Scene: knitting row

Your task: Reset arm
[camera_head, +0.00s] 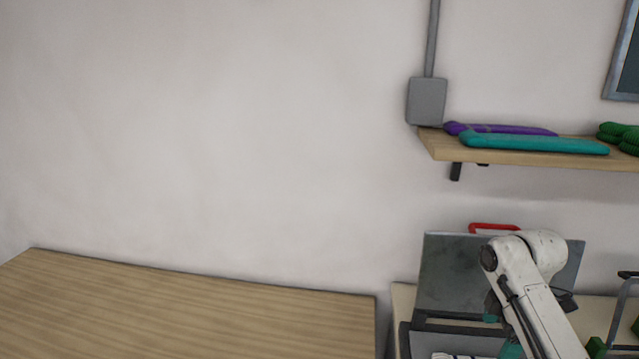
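My white arm (535,290) shows at the lower right, bent at a rounded joint and running down out of the frame. It stands in front of a grey upright panel (450,270). My gripper is not visible, so its state and anything in it are hidden.
A bare wooden tabletop (200,310) fills the lower left. A wall shelf (445,147) at the right holds a purple item (515,129), a teal item (535,143) and green coils (628,147). A red handle (494,226) shows behind the panel. A grey box (427,101) is on the wall.

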